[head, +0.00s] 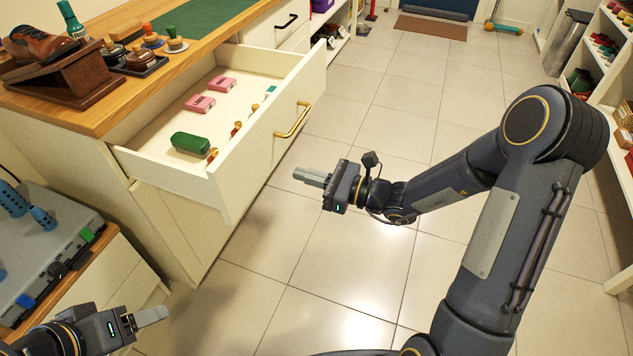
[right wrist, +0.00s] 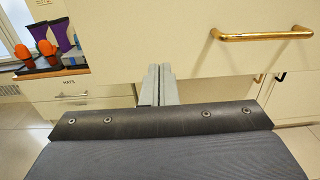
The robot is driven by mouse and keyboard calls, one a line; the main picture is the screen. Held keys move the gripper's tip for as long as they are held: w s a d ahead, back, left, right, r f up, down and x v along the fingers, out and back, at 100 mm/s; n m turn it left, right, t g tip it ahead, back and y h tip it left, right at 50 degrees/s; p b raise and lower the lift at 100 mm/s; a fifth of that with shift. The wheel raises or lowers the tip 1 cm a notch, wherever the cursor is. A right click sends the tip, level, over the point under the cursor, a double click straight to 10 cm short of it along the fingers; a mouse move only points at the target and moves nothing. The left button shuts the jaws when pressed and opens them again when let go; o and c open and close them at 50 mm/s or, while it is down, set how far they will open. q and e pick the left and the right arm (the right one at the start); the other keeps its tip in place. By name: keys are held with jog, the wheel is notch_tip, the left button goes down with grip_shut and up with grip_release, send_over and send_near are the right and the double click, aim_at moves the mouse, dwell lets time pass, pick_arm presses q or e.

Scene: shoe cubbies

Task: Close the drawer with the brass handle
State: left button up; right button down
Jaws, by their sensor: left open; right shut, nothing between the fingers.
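The white drawer (head: 245,154) with the brass handle (head: 293,120) stands pulled out from the wooden-topped cabinet. It holds pink boxes (head: 201,104), a green case (head: 190,144) and several small brushes. The handle also shows in the right wrist view (right wrist: 262,36), to the right of my fingers. My right gripper (head: 312,177) is shut and empty, in front of the drawer front and below the handle, apparently apart from it. Its fingers also show in the right wrist view (right wrist: 157,85). My left gripper (head: 150,316) is open and empty, low at the left, away from the drawer.
A shoe on a wooden stand (head: 65,70) and polish tins sit on the cabinet top. A low grey machine (head: 45,245) stands at the left, near my left gripper. Shelves line the right. The tiled floor before the drawer is clear.

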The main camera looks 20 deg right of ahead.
aim_at(257, 162)
jog(key=b+x, duration=0.1)
jog(key=x, duration=0.8)
pick_arm(q)
jog(key=shift+f, duration=0.75)
pick_arm(e)
jog(key=shift+d, duration=0.1)
pick_arm(q)
jog(key=shift+w+a, duration=0.1)
